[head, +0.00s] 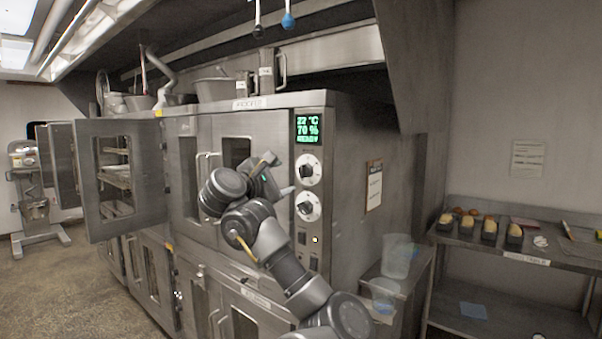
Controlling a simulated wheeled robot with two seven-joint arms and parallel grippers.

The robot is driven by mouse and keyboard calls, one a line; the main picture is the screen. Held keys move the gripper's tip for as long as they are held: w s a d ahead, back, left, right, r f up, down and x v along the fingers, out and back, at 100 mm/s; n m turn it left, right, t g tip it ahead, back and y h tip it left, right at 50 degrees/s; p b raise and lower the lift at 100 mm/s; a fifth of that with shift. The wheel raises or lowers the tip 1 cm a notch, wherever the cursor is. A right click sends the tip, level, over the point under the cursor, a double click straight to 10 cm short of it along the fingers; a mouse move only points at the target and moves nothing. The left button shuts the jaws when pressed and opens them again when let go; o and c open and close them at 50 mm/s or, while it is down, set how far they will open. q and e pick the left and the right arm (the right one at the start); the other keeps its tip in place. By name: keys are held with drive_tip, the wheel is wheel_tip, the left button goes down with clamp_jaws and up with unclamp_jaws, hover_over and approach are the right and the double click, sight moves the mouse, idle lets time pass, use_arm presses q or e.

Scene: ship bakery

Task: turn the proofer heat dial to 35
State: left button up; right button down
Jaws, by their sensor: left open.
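The proofer (348,150) is a steel cabinet with a narrow control panel on its front right edge. Its green display (308,129) reads 22 °C, 70 % and a third line that looks like READY. Below the display are an upper dial (307,169) and a lower dial (308,206), each a dark knob on a white round scale. Their labels and exact settings are too small to read. My left gripper (278,175) is open and empty, just left of the dials, in front of the door. I cannot tell whether it touches anything. My right gripper is out of view.
An oven door (118,175) stands open at the left. Clear tubs (397,256) stand on a low stand right of the proofer. A steel shelf (470,243) at the right holds several small loaf tins. A mixer (32,185) stands far left. Floor at the left is clear.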

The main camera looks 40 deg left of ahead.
sight(302, 171)
use_arm(q)
drive_tip(key=w+p, duration=0.1)
drive_tip(key=w, duration=0.1)
drive_tip(key=w+p, duration=0.1)
drive_tip(key=w, duration=0.2)
drive_tip(key=w+a+p, duration=0.1)
drive_tip(key=w, duration=0.2)
drive_tip(key=shift+w+a+r, duration=0.1)
drive_tip(key=shift+w, duration=0.65)
